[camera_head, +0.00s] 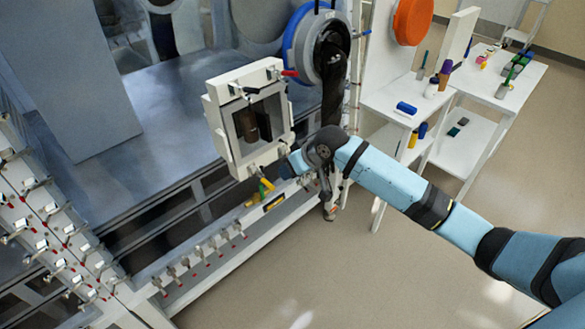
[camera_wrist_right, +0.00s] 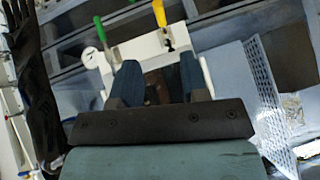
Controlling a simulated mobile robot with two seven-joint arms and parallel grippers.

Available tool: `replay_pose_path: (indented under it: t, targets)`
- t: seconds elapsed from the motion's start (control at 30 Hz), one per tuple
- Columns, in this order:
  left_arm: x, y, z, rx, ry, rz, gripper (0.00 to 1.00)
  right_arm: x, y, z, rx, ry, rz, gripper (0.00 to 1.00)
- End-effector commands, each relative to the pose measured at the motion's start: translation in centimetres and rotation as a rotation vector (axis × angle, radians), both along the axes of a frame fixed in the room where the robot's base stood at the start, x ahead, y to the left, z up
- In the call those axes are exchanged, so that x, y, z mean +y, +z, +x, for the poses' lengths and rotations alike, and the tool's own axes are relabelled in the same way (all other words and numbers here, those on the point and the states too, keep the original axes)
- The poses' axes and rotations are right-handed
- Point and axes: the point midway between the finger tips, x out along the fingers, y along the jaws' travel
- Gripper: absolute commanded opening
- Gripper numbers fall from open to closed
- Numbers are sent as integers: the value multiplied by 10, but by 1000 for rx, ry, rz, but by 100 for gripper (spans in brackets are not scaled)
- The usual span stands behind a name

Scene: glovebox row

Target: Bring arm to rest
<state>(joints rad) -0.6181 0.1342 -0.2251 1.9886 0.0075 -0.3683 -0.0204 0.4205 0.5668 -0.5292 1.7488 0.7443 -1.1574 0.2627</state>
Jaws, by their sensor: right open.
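My right arm, light blue with black joints, reaches in from the lower right in the head view. Its gripper (camera_head: 285,168) is at the lower right corner of a white framed box with a window (camera_head: 217,120), mounted on the glovebox front. In the right wrist view the gripper (camera_wrist_right: 162,82) has its two dark blue fingers apart, with nothing held between them. A white panel with a green handle (camera_wrist_right: 100,29) and a yellow handle (camera_wrist_right: 159,13) lies beyond the fingers. I cannot tell whether the fingers touch the box. My left gripper is not in view.
A round blue-rimmed port with a black glove (camera_head: 335,85) hangs right of the box. A rail with several valves (camera_head: 205,250) runs below. White side tables (camera_head: 470,75) with small items stand at right. The floor (camera_head: 370,280) in front is clear.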

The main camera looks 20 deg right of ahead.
Motion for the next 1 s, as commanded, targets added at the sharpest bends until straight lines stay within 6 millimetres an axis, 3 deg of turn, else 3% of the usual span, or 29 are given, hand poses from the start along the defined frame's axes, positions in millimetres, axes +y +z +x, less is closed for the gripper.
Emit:
replay_pose_path:
  t: [0.3, 0.47, 0.7, 1.0]
  targets:
    - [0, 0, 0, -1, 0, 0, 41, 1, -1, -1, -1, 0, 1, 41]
    - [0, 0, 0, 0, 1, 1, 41, 14, -28, -19, -23, 7, 21, 41]
    - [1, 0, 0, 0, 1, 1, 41, 50, -102, -95, -143, -6, 72, 41]
    - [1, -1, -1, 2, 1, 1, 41, 62, -160, -216, -300, -80, 42, 41]
